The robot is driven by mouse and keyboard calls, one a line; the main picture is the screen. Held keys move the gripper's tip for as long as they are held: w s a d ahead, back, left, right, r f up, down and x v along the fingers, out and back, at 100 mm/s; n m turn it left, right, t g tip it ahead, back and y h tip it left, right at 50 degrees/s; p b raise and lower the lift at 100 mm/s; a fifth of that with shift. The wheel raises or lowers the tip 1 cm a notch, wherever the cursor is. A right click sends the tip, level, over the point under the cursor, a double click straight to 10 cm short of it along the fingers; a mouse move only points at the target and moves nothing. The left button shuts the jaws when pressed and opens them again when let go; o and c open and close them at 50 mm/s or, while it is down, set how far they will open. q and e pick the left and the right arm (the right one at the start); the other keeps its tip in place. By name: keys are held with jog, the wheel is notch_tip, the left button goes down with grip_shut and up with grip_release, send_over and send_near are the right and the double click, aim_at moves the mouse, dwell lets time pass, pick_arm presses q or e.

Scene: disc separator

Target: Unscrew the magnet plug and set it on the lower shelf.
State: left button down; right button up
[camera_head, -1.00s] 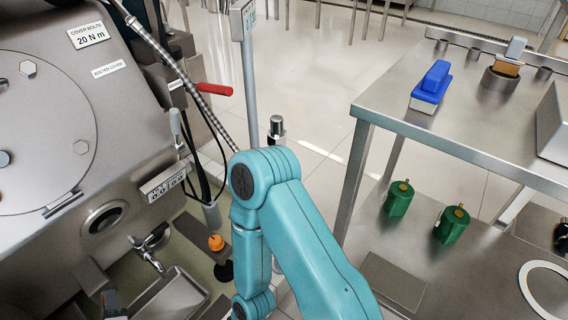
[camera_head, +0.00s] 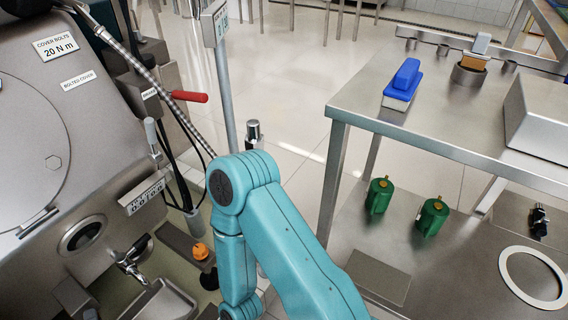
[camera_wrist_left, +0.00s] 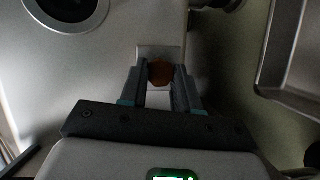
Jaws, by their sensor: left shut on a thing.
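In the left wrist view, my left gripper (camera_wrist_left: 160,88) is shut on a small brown-orange round plug (camera_wrist_left: 160,72), which I take to be the magnet plug. It sits against a pale block (camera_wrist_left: 158,51) on the grey machine wall; whether it is still threaded in cannot be told. In the head view neither gripper shows clearly; one teal arm of mine fills the lower middle. The lower shelf (camera_head: 455,268) of the steel table is at the right. My right gripper is out of view.
The lower shelf holds two green canisters (camera_head: 379,196) (camera_head: 432,216), a white ring (camera_head: 533,277), a dark fitting (camera_head: 539,220) and a flat plate (camera_head: 379,276). A blue brush (camera_head: 404,84) lies on the upper top (camera_head: 440,125). A tap (camera_head: 135,258) and sink tray (camera_head: 166,303) stand by the machine.

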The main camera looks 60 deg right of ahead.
pick_arm(q)
jog(key=shift+w+a+r+n+t, duration=0.15)
jog(key=shift+n+t, duration=0.35)
jog(key=shift+n, duration=0.6)
jog(key=n+t, duration=0.1)
jog(key=n, duration=0.2)
jog(key=shift+f, duration=0.2)
jog(key=c, duration=0.7)
grip_release()
jog(key=shift+c, duration=0.2)
jog(key=shift+f, duration=0.1)
jog(key=s+p, duration=0.1)
jog(key=s, duration=0.2)
jog(key=shift+s, duration=0.35)
